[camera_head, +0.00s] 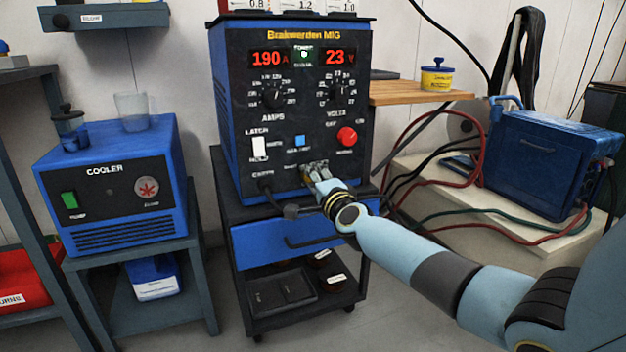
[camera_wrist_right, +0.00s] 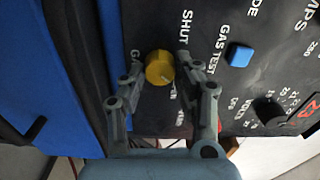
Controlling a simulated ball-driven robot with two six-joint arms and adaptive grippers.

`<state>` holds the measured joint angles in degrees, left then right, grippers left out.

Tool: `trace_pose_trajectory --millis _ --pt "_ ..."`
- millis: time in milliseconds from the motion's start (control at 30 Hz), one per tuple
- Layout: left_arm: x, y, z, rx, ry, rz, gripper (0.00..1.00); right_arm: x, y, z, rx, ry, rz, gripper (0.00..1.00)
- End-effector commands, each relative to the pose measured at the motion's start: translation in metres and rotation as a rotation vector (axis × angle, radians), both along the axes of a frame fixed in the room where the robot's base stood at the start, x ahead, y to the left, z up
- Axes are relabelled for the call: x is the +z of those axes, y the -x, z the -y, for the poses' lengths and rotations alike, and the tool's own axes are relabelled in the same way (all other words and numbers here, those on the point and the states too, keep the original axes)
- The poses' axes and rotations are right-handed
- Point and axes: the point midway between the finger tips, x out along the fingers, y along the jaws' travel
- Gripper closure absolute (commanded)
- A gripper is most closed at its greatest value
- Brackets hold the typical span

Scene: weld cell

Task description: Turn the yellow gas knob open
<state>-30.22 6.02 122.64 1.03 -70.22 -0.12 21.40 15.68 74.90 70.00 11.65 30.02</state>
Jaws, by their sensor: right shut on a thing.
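The yellow gas knob (camera_wrist_right: 159,68) sits on the dark front panel of the welder, between the two fingers of my right gripper (camera_wrist_right: 160,57) in the right wrist view. My right gripper is shut on it. A light pointer mark on the knob faces the lower right of that view. The word SHUT is readable beside it; another label is partly hidden by a finger. In the head view my right gripper (camera_head: 316,172) is at the lower panel of the blue welder (camera_head: 222,120) and mostly hides the knob. My left gripper is not in view.
The blue gas test button (camera_wrist_right: 239,55) and a black dial (camera_wrist_right: 268,110) are near the right finger. A red knob (camera_head: 347,136) is above my gripper. Cables (camera_head: 400,185) hang at the right. A blue cooler (camera_head: 150,150) stands at the left.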

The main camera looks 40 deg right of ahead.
Motion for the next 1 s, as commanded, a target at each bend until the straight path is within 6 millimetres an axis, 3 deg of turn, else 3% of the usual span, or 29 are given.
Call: trace_pose_trajectory --millis 300,800,833,1000 --pt "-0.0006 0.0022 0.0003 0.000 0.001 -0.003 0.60 -0.0024 0.0007 0.0001 0.000 -0.104 0.022 1.00" --pt "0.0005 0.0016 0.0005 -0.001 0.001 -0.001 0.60 -0.0025 0.0007 0.0001 0.000 -0.122 0.025 1.00" --pt "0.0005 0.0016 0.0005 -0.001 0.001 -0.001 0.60 -0.0025 0.0007 0.0001 0.000 -0.122 0.025 0.68" --pt "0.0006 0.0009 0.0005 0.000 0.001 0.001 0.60 -0.0019 0.0006 0.0001 0.000 -0.121 0.026 0.47"
